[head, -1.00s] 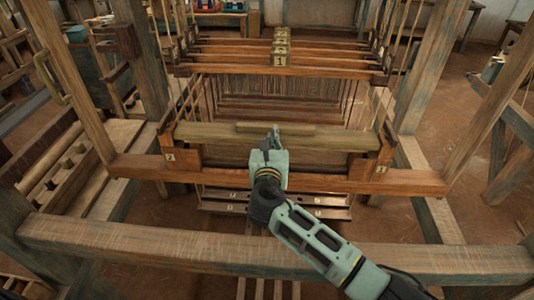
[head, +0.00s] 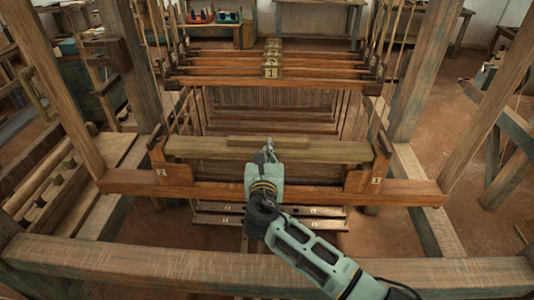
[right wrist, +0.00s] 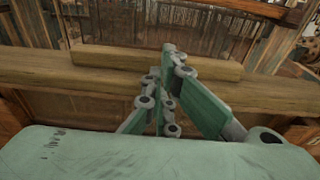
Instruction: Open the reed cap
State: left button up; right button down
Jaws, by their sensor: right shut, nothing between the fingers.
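The reed cap (head: 205,149) is a long, weathered wooden bar across the loom's front frame. A shorter, paler strip (head: 290,141) lies along the top of its middle. My right gripper (head: 268,148) is at the middle of the cap, its fingertips overlapping the cap and strip in the head view. In the right wrist view the shut, empty fingers (right wrist: 163,72) point at the cap (right wrist: 52,86) and its strip (right wrist: 115,61). Whether they touch it I cannot tell. The cap spans between two upright end posts. My left gripper is not in view.
A reddish crossbeam (head: 225,189) runs below the cap, and a thick front beam (head: 130,262) lies nearer me. Heddle bars (head: 215,70) with number tags hang behind. Stout posts (head: 413,70) stand either side. Treadles (head: 235,208) lie below.

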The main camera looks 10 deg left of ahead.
jog(key=v, duration=1.2)
